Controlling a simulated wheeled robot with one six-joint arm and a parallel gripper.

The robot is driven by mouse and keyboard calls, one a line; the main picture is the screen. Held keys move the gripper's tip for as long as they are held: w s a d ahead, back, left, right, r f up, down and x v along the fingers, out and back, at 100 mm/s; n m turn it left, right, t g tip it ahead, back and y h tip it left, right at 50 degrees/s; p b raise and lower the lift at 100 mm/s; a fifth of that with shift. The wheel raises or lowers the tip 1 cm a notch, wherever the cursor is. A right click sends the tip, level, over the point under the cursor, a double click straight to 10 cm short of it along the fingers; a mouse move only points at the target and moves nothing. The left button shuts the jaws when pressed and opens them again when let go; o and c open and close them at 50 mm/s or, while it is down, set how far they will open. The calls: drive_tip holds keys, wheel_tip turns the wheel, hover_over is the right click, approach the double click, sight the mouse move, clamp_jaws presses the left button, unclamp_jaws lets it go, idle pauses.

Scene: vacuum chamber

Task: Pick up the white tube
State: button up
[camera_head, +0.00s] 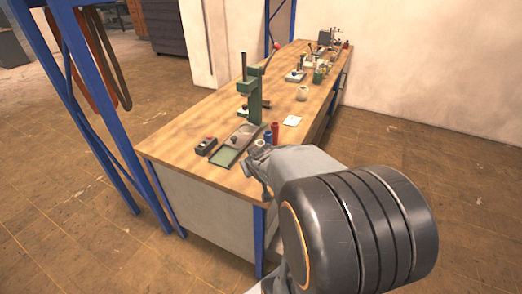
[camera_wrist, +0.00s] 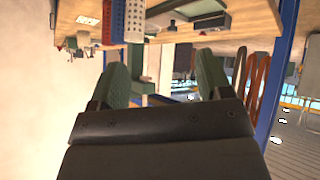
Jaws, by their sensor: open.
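The white tube (camera_wrist: 134,20) stands on the bench beside a blue tube (camera_wrist: 118,20) and a red tube (camera_wrist: 107,22), at the top of the wrist view, which looks upside down. In the head view only a small pale top of the white tube (camera_head: 260,143) shows, next to the blue tube (camera_head: 267,136) and red tube (camera_head: 275,132); my arm hides part of that area. My gripper (camera_wrist: 160,80) is open, with its two green fingers apart and nothing between them. In the head view my gripper (camera_head: 258,168) is near the bench's near end, apart from the tubes.
The wooden bench (camera_head: 190,133) holds a green press (camera_head: 252,100), a dark-framed tray (camera_head: 226,156), a small black box (camera_head: 206,146) and a white card (camera_head: 292,121). A blue frame (camera_head: 95,130) stands left of the bench. Floor to the right is clear.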

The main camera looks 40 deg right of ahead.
drive_tip(key=d+f+t+y+p, duration=0.25)
drive_tip(key=d+t, duration=0.25)
drive_tip(key=d, duration=0.5)
drive_tip(key=p+x, duration=0.1)
drive_tip(key=x, duration=1.2)
drive_tip(key=shift+w+n, duration=0.3)
drive_tip(key=shift+w, duration=0.15)
drive_tip(key=c, duration=1)
drive_tip(key=shift+r, duration=0.1)
